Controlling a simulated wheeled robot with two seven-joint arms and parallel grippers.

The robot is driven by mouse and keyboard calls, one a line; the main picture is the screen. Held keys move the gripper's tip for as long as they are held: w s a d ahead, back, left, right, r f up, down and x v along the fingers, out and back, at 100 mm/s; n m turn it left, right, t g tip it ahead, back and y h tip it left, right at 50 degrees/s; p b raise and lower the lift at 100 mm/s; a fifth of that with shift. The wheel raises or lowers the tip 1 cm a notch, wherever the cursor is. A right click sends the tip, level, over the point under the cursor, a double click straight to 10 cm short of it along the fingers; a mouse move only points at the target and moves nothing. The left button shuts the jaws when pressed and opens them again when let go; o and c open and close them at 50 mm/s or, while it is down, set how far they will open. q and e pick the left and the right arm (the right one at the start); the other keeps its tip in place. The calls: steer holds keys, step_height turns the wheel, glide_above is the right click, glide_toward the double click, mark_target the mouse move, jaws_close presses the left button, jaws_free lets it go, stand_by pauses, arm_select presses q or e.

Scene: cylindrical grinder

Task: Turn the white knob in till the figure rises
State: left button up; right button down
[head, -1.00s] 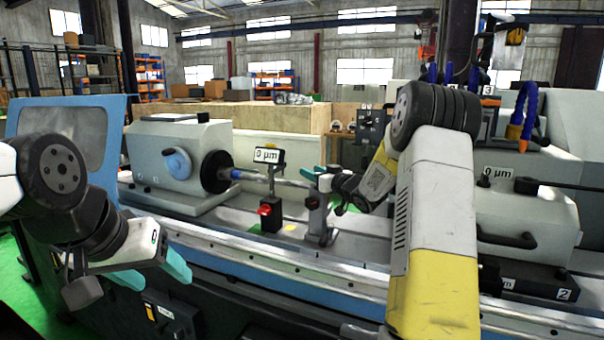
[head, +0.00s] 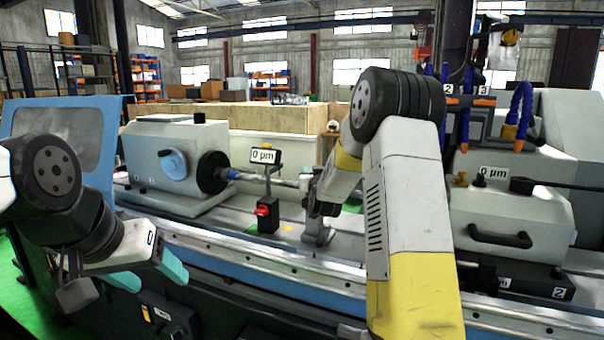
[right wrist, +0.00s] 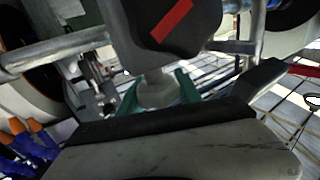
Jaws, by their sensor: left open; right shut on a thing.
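The white knob (right wrist: 158,88) sits between the teal fingers of my right gripper (right wrist: 159,93) in the right wrist view, under a dark block with a red bar. My right gripper is shut on it. In the head view, my right forearm hides the knob and most of that gripper, by the grey rest (head: 317,228) on the machine bed. A small display (head: 263,157) left of the rest reads 0 µm. A second label (head: 494,173) at the right also reads 0 µm. My left gripper (head: 150,272) is open and empty in front of the machine.
A steel bar (head: 275,181) runs from the workhead (head: 176,158) toward the rest. A black post with a red knob (head: 264,210) stands under the display. The tailstock housing (head: 512,215) is at the right. The front rail (head: 300,266) runs along the bed.

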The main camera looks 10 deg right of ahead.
stand_by(0.4)
steer(key=c, duration=0.8)
jaws_free()
steer(key=shift+s+a, duration=0.2)
steer(key=shift+s, duration=1.1)
steer(key=shift+s+a, duration=0.15)
steer(key=shift+s, duration=1.1)
steer(key=shift+s+a, duration=0.2)
steer(key=shift+s, duration=1.1)
